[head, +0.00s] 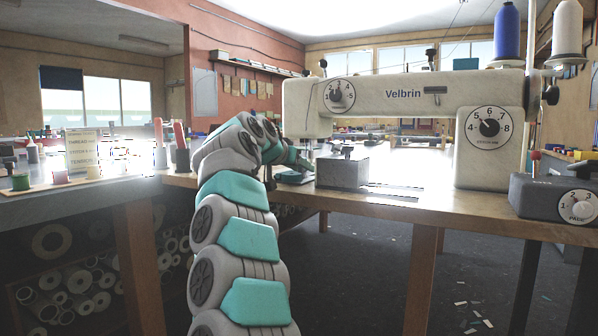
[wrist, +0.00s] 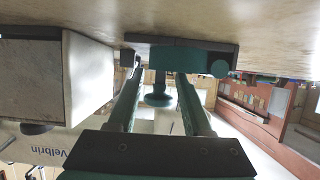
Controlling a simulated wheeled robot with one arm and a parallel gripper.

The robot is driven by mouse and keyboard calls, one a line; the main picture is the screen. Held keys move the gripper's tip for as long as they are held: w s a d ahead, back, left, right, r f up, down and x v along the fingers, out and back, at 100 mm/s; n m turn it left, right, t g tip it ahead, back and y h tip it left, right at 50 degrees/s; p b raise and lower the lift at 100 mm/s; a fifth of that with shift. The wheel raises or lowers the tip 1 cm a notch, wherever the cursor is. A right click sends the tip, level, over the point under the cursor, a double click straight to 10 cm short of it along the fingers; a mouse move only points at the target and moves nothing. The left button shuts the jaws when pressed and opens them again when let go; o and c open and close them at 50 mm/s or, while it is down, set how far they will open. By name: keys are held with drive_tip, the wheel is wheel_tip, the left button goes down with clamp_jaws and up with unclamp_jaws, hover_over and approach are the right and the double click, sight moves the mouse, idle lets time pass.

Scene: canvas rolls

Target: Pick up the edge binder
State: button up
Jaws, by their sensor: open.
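The edge binder appears to be the dark green piece with a flat dark base and a rounded knob (wrist: 180,52) at the fingertips in the wrist view, where the table is at the top. My gripper (wrist: 158,76) is open, with its two green fingers reaching toward this piece, one on each side of the knob. I cannot tell if they touch it. In the head view, my gripper (head: 296,172) is low over the table beside the grey block and largely hides the piece.
A grey metal block (head: 343,172) stands close to the right of my gripper, and it also shows in the wrist view (wrist: 60,75). The Velbrin sewing machine (head: 400,100) arches above. The wooden table (head: 440,200) has a control box (head: 555,197) at the right.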

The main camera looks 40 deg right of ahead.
drive_tip(key=shift+w+d+f, duration=0.15)
drive_tip(key=shift+d+f, duration=0.05)
drive_tip(key=shift+d, duration=0.2)
clamp_jaws()
idle(1.1)
